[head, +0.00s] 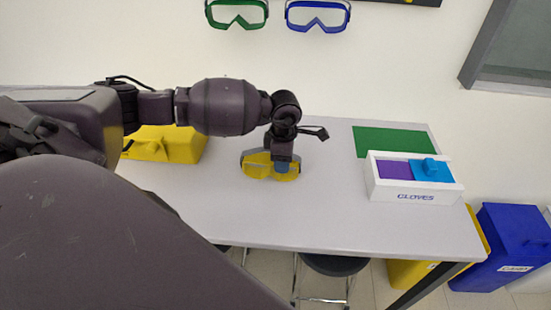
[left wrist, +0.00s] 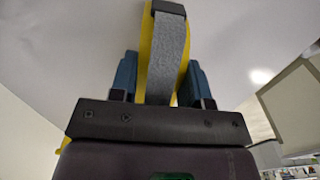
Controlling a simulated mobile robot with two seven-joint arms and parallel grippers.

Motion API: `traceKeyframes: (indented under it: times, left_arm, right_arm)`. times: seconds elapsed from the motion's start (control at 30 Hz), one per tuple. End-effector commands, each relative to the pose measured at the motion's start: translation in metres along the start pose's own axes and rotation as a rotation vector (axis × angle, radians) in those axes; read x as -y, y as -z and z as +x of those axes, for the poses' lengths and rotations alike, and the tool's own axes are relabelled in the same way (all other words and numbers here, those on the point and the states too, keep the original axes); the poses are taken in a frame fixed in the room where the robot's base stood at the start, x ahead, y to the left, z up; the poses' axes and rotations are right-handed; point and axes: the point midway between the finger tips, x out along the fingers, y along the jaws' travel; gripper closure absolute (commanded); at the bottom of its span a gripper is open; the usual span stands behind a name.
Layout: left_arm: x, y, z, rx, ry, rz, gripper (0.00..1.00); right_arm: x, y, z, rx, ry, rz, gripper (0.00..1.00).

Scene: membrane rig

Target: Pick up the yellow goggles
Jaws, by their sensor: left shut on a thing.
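The yellow goggles (head: 257,170) have a grey strap and are at the middle of the table in the head view. My left gripper (head: 283,167) comes down on them from above and is shut on them. In the left wrist view the yellow frame and grey strap of the goggles (left wrist: 168,60) sit between the two blue fingers of the left gripper (left wrist: 160,80). I cannot tell whether the goggles touch the table. My right gripper is not in view.
A white gloves box (head: 390,192) with purple and blue inside stands at the right of the table (head: 320,225), before a green mat (head: 390,141). A yellow case (head: 180,145) lies at the left, partly behind my arm. Green goggles (head: 237,13) and blue goggles (head: 317,15) hang on the wall.

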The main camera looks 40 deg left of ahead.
Motion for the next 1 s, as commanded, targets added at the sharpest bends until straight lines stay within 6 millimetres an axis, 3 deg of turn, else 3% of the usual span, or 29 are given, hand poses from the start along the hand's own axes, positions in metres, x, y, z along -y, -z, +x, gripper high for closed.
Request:
traceKeyframes:
  times: [0.27, 0.7, 1.0]
  left_arm:
    - [-0.001, 0.0, -0.027, 0.002, -0.004, 0.001, 0.81]
    - [-0.001, 0.0, -0.136, 0.001, -0.005, 0.0, 0.81]
    - [-0.001, 0.0, -0.187, 0.001, -0.003, 0.0, 0.81]
  right_arm:
    - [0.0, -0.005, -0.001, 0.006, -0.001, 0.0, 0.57]
    - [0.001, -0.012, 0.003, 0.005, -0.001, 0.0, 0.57]
    - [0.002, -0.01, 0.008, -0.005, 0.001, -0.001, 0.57]
